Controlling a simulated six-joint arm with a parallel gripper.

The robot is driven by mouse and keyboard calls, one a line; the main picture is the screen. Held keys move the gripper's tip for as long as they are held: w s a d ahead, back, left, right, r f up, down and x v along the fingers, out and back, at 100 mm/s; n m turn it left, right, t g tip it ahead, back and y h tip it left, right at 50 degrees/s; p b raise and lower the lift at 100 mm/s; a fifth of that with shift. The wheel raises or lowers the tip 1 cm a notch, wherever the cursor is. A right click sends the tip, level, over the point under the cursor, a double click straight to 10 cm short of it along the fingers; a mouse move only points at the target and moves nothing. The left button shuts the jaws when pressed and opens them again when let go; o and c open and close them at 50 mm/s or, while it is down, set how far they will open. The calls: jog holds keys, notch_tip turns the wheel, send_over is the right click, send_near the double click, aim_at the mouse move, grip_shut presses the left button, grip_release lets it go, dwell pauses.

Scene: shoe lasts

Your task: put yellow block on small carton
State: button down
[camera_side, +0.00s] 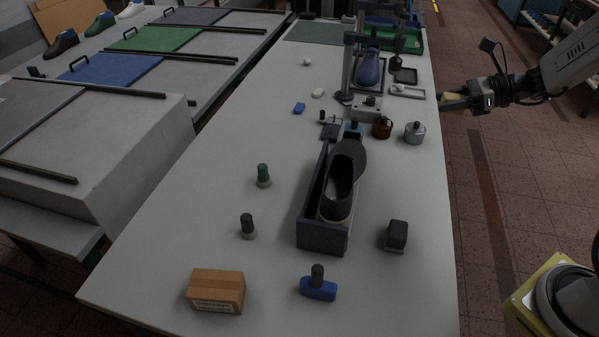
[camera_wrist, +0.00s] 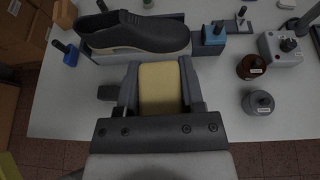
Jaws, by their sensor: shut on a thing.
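The yellow block (camera_wrist: 160,88) is between the two fingers of my gripper (camera_wrist: 160,80) in the wrist view, and the gripper is shut on it. In the side view my gripper (camera_side: 455,102) holds the block (camera_side: 453,106) in the air by the table's right edge, well away from the carton. The small carton (camera_side: 215,291) is a brown box with a printed label, standing at the near left of the table. Its top is flat and bare.
A dark shoe (camera_side: 343,180) sits in a grey tray (camera_side: 322,238) mid-table. A blue-based stamp (camera_side: 318,286) stands right of the carton, and a black block (camera_side: 396,235) lies farther right. Brown (camera_side: 382,128) and grey (camera_side: 414,132) bottles stand near my gripper. The table's left side is mostly clear.

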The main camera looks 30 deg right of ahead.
jog(key=w+a+n+g+y, duration=0.1)
jog(key=a+n+g+y, duration=0.3)
jog(key=a, duration=2.2)
jog(key=s+a+n+g, duration=0.25)
jog(key=s+a, duration=0.35)
jog(key=a, duration=0.4)
jog(key=s+a+n+g, duration=0.2)
jog(key=s+a+g, duration=0.1)
jog(key=s+a, duration=0.55)
jog(key=shift+h, duration=0.3)
jog(key=shift+w+a+f, duration=0.2)
jog(key=shift+w+f, duration=0.1)
jog(key=shift+f, duration=0.55)
jog(key=shift+w+a+f, duration=0.2)
jog(key=shift+w+f, duration=0.05)
jog(key=shift+f, duration=0.55)
jog(key=shift+w+a+f, duration=0.2)
jog(key=shift+w+f, duration=0.1)
jog(key=shift+f, duration=0.55)
jog(key=shift+a, duration=0.1)
